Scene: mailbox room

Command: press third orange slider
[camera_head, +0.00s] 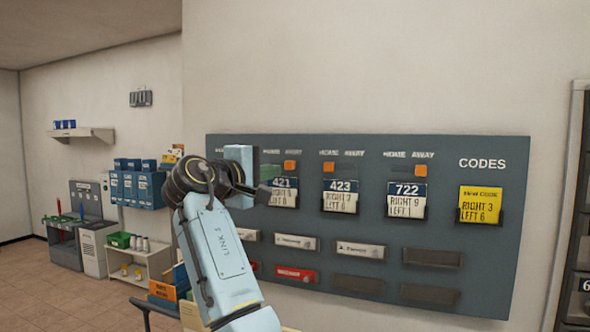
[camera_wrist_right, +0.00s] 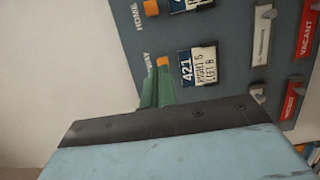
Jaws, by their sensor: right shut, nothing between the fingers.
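A dark grey-blue board on the wall (camera_head: 345,225) carries orange sliders above its number cards. I see sliders above card 421 (camera_head: 290,166), card 423 (camera_head: 329,168) and card 722 (camera_head: 420,171). The 421 and 722 sliders sit under AWAY; the 423 one sits under HOME. My right gripper (camera_head: 270,172) is shut and empty, with green fingers close to the left of the 421 slider. In the right wrist view its fingertips (camera_wrist_right: 160,75) are just below that slider (camera_wrist_right: 162,62); I cannot tell if they touch. My arm hides the board's left part. My left gripper is out of view.
A yellow code card (camera_head: 479,205) hangs on the board's right. Name plates, including a red one (camera_head: 296,274), fill lower slots. Dark mailboxes (camera_head: 580,250) stand at the far right. A shelf (camera_head: 138,262) and blue boxes (camera_head: 137,188) are at the left.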

